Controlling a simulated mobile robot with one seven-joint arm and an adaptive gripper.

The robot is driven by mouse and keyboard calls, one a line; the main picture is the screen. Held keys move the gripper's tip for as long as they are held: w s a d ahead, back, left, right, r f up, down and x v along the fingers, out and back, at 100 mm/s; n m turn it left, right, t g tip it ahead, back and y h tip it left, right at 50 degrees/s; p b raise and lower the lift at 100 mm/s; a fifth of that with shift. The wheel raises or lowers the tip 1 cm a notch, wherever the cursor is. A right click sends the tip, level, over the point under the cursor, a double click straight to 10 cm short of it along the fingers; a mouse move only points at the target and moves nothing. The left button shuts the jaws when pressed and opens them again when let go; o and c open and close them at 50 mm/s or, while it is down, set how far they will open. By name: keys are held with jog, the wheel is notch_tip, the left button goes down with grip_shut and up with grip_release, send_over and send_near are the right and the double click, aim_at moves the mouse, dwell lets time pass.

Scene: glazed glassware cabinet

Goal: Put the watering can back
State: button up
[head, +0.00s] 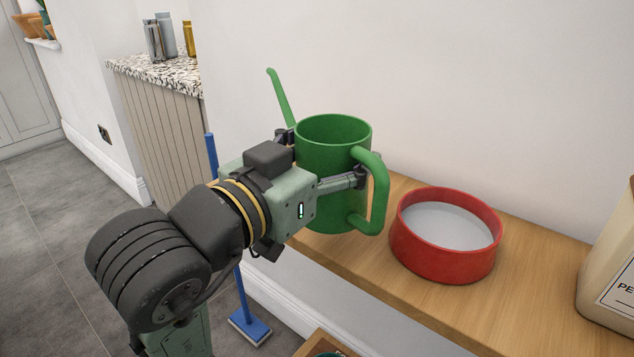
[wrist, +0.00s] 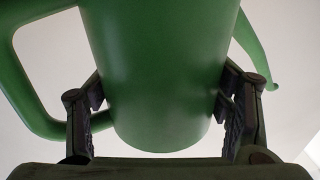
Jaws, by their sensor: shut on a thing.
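The green watering can (head: 335,160) is upright at the left end of the wooden shelf (head: 470,300). Its handle faces right and its spout points up to the left. My gripper (head: 325,160) is shut on the can's body, with one finger on each side. In the wrist view the can's body (wrist: 160,80) fills the middle between the fingers, with the handle at left and the spout at right. I cannot tell whether the can's base touches the shelf.
A red round bowl (head: 440,262) with a pale inside stands just right of the can. A cream container (head: 612,275) with a label is at the far right of the shelf. A blue broom (head: 246,305) stands below the shelf's left end. The white wall is close behind.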

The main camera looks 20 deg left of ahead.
jog(key=shift+w+a+f+p, duration=0.65)
jog(key=shift+w+a, duration=0.75)
jog(key=shift+w, duration=0.85)
jog(key=shift+w+a+f+p, duration=0.4)
jog(key=shift+w+a+f, duration=0.8)
jog(key=shift+w, duration=1.05)
jog(key=shift+w+a+f+p, duration=0.55)
jog(key=shift+w+a, duration=1)
jog(key=shift+w, duration=0.7)
jog(key=shift+f, duration=0.1)
jog(key=shift+f, duration=0.1)
jog(key=o, duration=1.9)
